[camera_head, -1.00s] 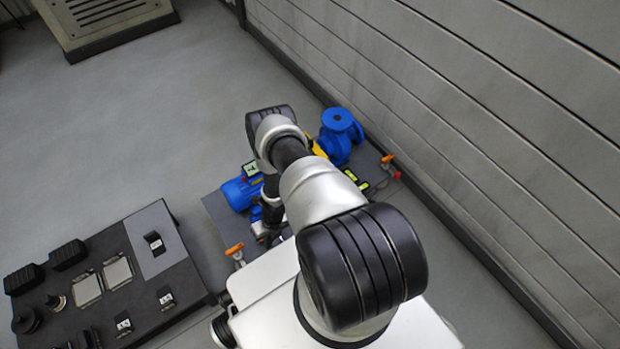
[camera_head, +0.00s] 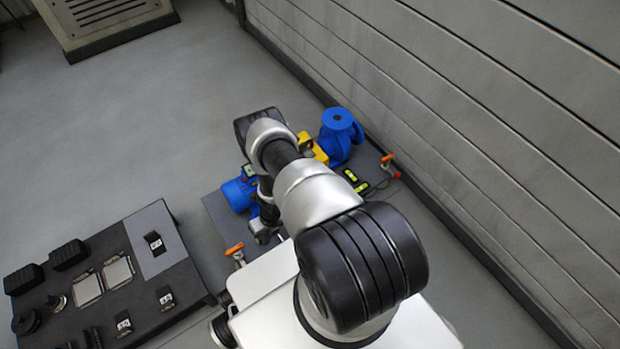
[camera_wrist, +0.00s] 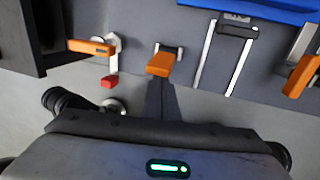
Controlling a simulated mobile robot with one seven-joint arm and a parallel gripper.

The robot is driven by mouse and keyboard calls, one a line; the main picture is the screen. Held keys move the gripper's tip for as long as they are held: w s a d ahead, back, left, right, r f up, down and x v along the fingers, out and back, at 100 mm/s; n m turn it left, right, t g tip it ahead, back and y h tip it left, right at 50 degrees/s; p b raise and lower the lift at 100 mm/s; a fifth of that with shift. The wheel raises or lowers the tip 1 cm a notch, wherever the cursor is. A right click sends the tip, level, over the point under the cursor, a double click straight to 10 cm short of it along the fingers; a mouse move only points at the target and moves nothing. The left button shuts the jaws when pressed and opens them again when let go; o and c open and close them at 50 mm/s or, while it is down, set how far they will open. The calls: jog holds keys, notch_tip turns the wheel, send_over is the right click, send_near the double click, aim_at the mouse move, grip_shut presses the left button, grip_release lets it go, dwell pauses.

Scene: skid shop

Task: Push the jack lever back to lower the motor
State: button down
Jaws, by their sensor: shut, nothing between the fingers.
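The blue motor (camera_head: 240,193) lies on the grey skid plate (camera_head: 216,211), partly behind my arm; a blue edge of it shows at the top of the wrist view (camera_wrist: 265,10). Orange levers show in the wrist view: one on a silver post at the left (camera_wrist: 92,46), one in the middle on a small bracket (camera_wrist: 160,64), one at the right edge (camera_wrist: 302,76). I cannot tell which is the jack lever. My gripper (camera_head: 262,230) hangs low beside the motor, shut and empty, mostly hidden by my arm. Its contact with any lever cannot be made out.
A blue pump (camera_head: 341,136) and a yellow part (camera_head: 314,149) stand at the plate's far side, near the wall (camera_head: 450,130). Another orange handle (camera_head: 388,158) is at the right corner. A dark parts bench (camera_head: 190,285) stands left. Open floor lies beyond.

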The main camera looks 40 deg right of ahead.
jog(key=shift+w, duration=0.55)
dwell(0.6)
jog(key=shift+s+p, duration=0.55)
jog(key=shift+s, duration=0.05)
jog(key=a+p+v, duration=0.1)
jog(key=p+v, duration=0.4)
jog(key=v, duration=0.1)
jog(key=shift+r+p, duration=0.3)
jog(key=shift+r, duration=0.25)
jog(key=shift+a, duration=0.1)
